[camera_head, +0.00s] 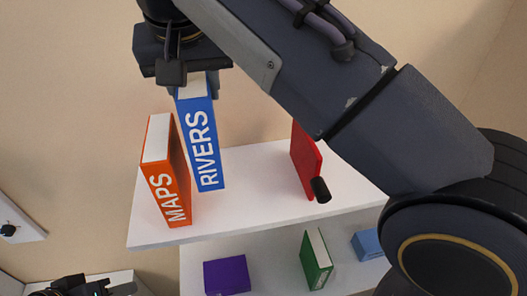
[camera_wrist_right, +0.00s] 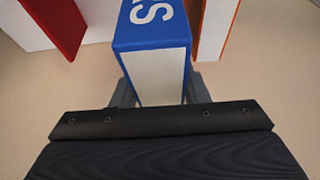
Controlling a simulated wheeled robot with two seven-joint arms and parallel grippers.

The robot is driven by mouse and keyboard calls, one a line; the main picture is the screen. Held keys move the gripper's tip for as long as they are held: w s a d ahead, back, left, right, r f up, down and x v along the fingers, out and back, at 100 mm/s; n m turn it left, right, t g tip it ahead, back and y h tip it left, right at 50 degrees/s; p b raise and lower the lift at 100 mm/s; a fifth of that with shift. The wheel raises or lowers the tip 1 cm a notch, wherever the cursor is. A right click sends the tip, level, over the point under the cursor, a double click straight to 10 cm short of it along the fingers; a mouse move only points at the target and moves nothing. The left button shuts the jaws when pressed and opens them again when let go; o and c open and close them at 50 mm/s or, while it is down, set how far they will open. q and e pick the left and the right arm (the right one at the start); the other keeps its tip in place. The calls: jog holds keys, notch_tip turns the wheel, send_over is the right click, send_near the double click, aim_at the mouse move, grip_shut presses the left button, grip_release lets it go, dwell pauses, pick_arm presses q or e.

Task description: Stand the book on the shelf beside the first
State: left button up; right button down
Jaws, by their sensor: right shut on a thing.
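The blue book RIVERS (camera_head: 203,140) hangs upright from my right gripper (camera_head: 194,88), which is shut on its top end. It is over the upper white shelf, just right of the orange book MAPS (camera_head: 166,180), which stands on that shelf. I cannot tell whether the blue book's bottom touches the shelf. In the right wrist view the blue book (camera_wrist_right: 152,28) sits between the two fingers, with the orange book (camera_wrist_right: 230,28) beside it on the right. My left gripper (camera_head: 95,288) shows only as a dark, cut-off part at the bottom left; its jaws are unclear.
A red upright piece (camera_head: 303,160) stands on the upper shelf (camera_head: 255,190) further right, with bare shelf between it and the blue book. Below are a purple box (camera_head: 227,275), a green book (camera_head: 316,259) and a blue box (camera_head: 369,243). My right arm covers the upper right.

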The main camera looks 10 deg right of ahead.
aim_at(192, 93)
notch_tip(192, 93, down, 10)
jog(key=shift+w+r, duration=0.1)
jog(key=shift+r, duration=0.1)
dwell(0.3)
jog(key=shift+f, duration=0.2)
jog(key=c, duration=0.8)
grip_release()
jog(key=shift+r, duration=0.25)
jog(key=v, duration=1.2)
jog(key=shift+f, duration=0.1)
